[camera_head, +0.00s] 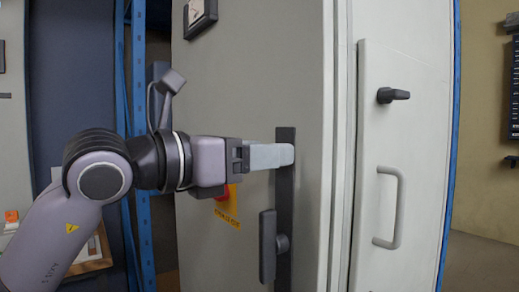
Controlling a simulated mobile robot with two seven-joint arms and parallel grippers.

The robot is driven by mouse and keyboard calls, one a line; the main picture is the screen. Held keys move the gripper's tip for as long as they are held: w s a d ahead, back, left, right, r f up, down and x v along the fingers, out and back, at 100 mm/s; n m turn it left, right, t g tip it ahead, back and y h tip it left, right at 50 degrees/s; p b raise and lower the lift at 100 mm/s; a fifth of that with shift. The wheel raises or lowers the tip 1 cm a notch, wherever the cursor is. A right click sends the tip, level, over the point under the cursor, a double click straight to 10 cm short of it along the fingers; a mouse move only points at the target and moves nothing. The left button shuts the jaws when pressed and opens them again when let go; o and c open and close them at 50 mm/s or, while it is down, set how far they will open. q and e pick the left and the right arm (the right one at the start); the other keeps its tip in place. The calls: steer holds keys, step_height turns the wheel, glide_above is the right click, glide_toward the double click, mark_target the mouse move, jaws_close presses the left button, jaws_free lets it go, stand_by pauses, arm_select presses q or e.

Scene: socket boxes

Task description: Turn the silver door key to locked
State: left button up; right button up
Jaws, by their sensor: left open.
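The grey cabinet door (250,80) fills the middle of the view. A narrow dark lock plate (285,195) runs down near its right edge, with a dark lever handle (268,246) on its lower part. My left gripper (286,155) reaches in from the left. Its pale fingers are open and overlap the upper part of the plate. I cannot see the silver key; the fingers cover that part of the plate. Whether they touch anything is not clear. My right gripper is not in view.
A red switch (221,194) with a yellow label (228,218) sits behind my left gripper, partly hidden. To the right, a pale panel (420,140) has a black knob (392,95) and a grey pull handle (396,210). A blue post (140,240) stands left of the door.

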arm_select(q)
steer(key=c, duration=1.1)
steer(key=shift+o, duration=0.2)
steer(key=shift+f+n+b, duration=0.1)
steer(key=shift+n+b, duration=0.2)
steer(key=shift+n, duration=0.1)
steer(key=n+b, duration=0.3)
steer(key=n, duration=1.4)
steer(key=shift+b, duration=0.4)
